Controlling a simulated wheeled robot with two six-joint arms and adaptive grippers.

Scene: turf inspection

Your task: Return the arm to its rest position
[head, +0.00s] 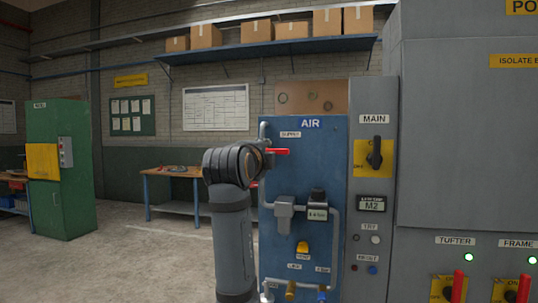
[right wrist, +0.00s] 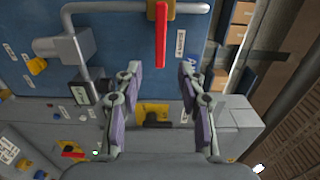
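An arm of mine (head: 234,225) rises in the middle of the head view, its rounded dark joint in front of the left edge of the blue AIR panel (head: 330,165). No gripper fingers show in the head view. In the right wrist view my right gripper (right wrist: 160,72) is open, its two fingers wide apart with nothing between the pads. The red supply lever (right wrist: 160,35) lies just beyond the fingertips, apart from them as far as I can tell. It also shows in the head view (head: 278,151). My left gripper is not in view.
Right of the AIR panel stands a grey strip with the black MAIN knob (head: 375,155). A large grey cabinet (head: 466,140) fills the right, with red-handled switches (head: 458,285) below. A green cabinet (head: 62,170) and a workbench (head: 172,174) stand at left. Floor between is clear.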

